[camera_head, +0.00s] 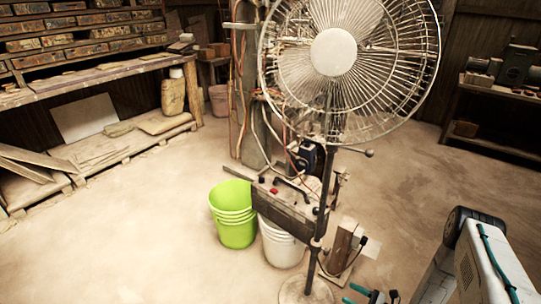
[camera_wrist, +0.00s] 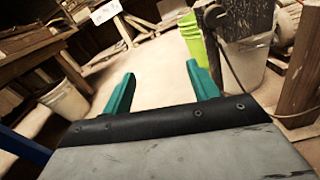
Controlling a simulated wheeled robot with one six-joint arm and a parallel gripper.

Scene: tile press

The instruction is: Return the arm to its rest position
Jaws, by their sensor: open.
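My gripper (camera_head: 372,294) is low at the bottom edge in the head view, partly cut off, with its green fingers near the foot of the standing fan (camera_head: 334,52). In the wrist view my gripper (camera_wrist: 160,85) shows two green fingers spread wide apart with nothing between them. Bare floor shows beyond the fingertips. Part of my arm (camera_head: 490,260) is at the lower right of the head view. Its link to the gripper is out of frame.
Green buckets (camera_head: 234,228) and a white bucket (camera_head: 282,243) stand left of the fan pole. A wooden block (camera_head: 342,247) is close above the gripper. A workbench (camera_head: 110,75) lines the left wall and a shelf (camera_head: 495,90) the right. Open floor lies on both sides.

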